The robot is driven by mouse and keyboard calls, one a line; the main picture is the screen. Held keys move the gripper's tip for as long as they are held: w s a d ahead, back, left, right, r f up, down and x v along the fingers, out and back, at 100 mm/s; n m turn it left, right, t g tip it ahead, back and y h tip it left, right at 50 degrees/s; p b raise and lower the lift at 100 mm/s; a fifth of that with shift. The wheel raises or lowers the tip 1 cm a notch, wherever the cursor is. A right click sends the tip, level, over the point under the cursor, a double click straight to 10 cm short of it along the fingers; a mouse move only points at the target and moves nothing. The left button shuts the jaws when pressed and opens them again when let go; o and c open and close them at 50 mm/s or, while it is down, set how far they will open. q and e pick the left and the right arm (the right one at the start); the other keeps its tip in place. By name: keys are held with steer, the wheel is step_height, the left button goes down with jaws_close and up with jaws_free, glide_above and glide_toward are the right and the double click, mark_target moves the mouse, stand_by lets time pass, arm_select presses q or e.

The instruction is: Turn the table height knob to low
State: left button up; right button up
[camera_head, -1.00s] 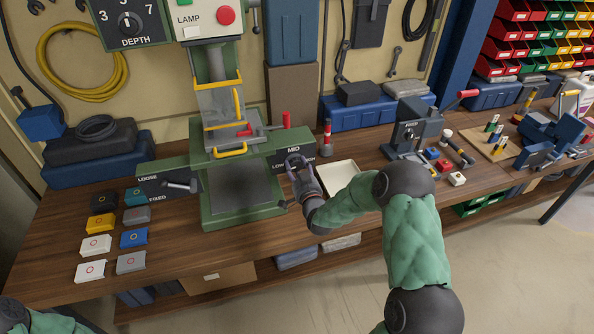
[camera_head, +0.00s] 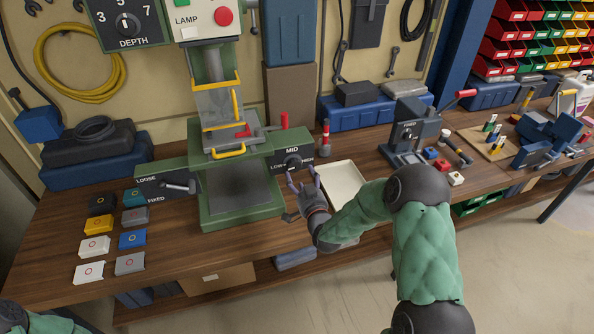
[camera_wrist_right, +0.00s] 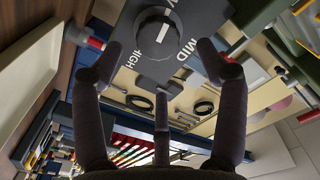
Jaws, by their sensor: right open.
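The table height knob (camera_head: 293,162) is a dark round dial on a dark plate at the right side of the green drill press, with MID above it, LOW at left and HIGH at right. In the right wrist view the knob (camera_wrist_right: 155,36) shows a white mark that appears to point toward MID. My right gripper (camera_head: 303,174) is open and empty, just in front of and below the knob, apparently apart from it. In the wrist view its dark fingers (camera_wrist_right: 160,52) spread on both sides of the knob. My left gripper is out of view.
The green press (camera_head: 242,214) stands left of the gripper, with a LOOSE/FIXED lever (camera_head: 178,187) on its left side. A cream tray (camera_head: 343,180) lies to the right, near my right forearm. A red-topped tool (camera_head: 325,134) stands behind. Several colored blocks lie at left.

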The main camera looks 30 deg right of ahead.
steer(key=v, duration=0.6)
steer(key=shift+s, duration=0.15)
stand_by(0.3)
